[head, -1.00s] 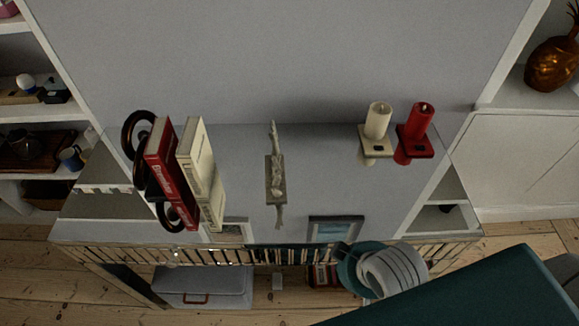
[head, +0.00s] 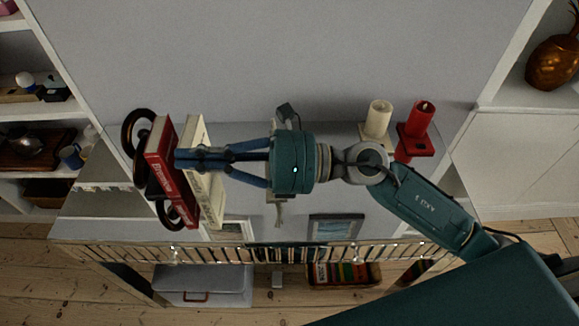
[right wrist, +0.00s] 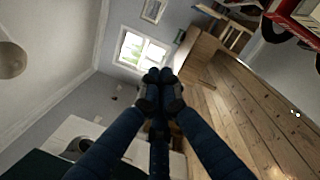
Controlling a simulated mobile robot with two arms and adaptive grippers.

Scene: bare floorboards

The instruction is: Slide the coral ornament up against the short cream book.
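The coral ornament (head: 276,199) is a thin grey-beige piece standing on the glossy shelf, right of the books. In the head view my right gripper hides most of it; its base shows just below the gripper. The short cream book (head: 197,132) stands upright against a red book (head: 160,150). A gap lies between the cream book and the ornament. My right gripper (head: 182,158) points left, its blue fingers together and empty, with the tips across the books in the picture. Its closed fingertips (right wrist: 160,77) also show in the right wrist view. My left gripper is not seen.
A dark ring-shaped bookend (head: 137,132) stands left of the books. A cream candle (head: 379,118) and a red candle (head: 419,119) stand at the right, behind my right arm. A small framed picture (head: 336,228) shows near the front edge.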

